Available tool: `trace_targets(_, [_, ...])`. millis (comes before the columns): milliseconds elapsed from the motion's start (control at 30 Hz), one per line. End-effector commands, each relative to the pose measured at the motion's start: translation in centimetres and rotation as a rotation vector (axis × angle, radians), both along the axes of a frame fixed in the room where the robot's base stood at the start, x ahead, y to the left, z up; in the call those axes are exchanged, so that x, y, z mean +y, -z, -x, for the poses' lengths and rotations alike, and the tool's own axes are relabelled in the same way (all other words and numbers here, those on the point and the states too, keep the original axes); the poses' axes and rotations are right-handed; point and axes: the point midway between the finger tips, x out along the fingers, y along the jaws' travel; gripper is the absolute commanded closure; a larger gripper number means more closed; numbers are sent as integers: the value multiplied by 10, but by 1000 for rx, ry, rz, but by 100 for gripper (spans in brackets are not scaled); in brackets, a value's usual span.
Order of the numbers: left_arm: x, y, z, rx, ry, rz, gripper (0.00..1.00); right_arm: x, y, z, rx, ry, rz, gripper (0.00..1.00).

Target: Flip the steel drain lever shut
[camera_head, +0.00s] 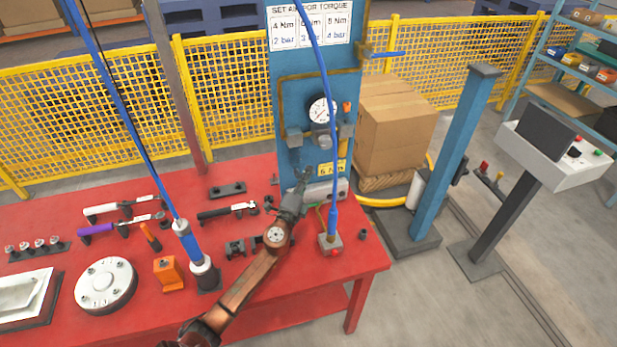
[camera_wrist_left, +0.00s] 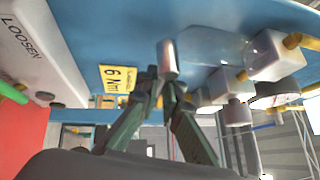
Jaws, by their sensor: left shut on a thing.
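My left gripper (camera_head: 303,175) reaches up over the right end of the red table to the lower part of the blue panel (camera_head: 285,100). In the left wrist view its dark green fingers (camera_wrist_left: 161,88) are closed around the lower end of a short steel piece, which looks like the drain lever (camera_wrist_left: 168,56). The lever hangs down below a clear bowl (camera_wrist_left: 215,44). In the head view the lever is too small and covered to make out. My right gripper is in neither view.
A yellow 6 Nm label (camera_wrist_left: 118,79) is beside the fingers. A white box marked LOOSEN (camera_wrist_left: 42,45) is close on the left. A pressure gauge (camera_head: 322,109) sits above on the panel. A blue hose (camera_head: 330,150) hangs right of my gripper. Tools lie on the red table (camera_head: 240,180).

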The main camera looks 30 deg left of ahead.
Motion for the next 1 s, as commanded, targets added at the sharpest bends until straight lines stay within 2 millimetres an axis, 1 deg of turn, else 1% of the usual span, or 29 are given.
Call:
trace_targets(200, [0,-1,0,0,-1,1,100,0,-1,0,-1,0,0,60])
trace_targets(233, [0,-1,0,0,-1,1,93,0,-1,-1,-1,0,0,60])
trace_targets(400, [0,-1,0,0,0,1,81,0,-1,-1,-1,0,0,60])
trace_targets(500, [0,-1,0,0,0,1,76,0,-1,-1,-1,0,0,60])
trace_targets(800, [0,1,3,2,0,0,76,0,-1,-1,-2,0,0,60])
trace_targets(867, [-1,2,7,2,0,1,76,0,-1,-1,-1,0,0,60])
trace_targets(967, [-4,5,21,4,0,2,76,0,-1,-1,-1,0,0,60])
trace_targets(1000, [-6,6,29,2,-1,3,76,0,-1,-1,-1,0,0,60])
